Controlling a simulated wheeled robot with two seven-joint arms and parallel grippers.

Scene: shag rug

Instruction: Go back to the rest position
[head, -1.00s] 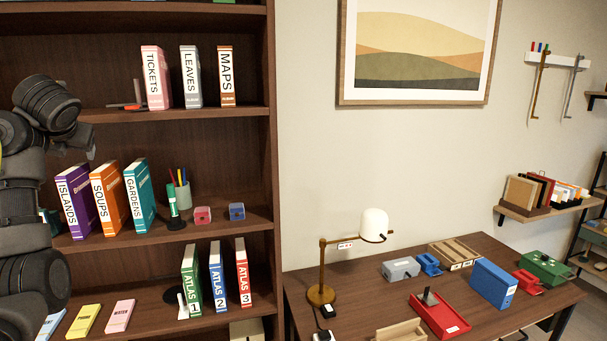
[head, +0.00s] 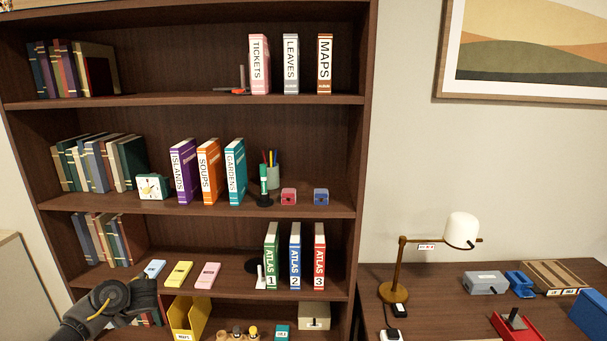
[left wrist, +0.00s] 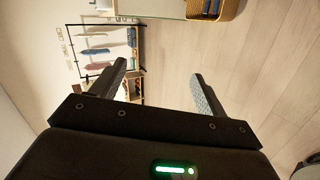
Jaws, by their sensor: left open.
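My left arm comes in at the lower left of the head view, in front of the bookcase's lower shelves; its fingers are not clear there. In the left wrist view my left gripper (left wrist: 163,85) is open, with nothing between its fingers. Beyond them are a pale wood floor (left wrist: 240,80) and a clothes rack (left wrist: 95,50) with hanging clothes. My right gripper is in neither view.
A dark wood bookcase (head: 362,130) holds books and small items on several shelves. To its right a desk (head: 440,285) carries a lamp (head: 462,230), a grey box (head: 485,283) and a red tray (head: 517,327). A framed picture (head: 525,55) hangs above.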

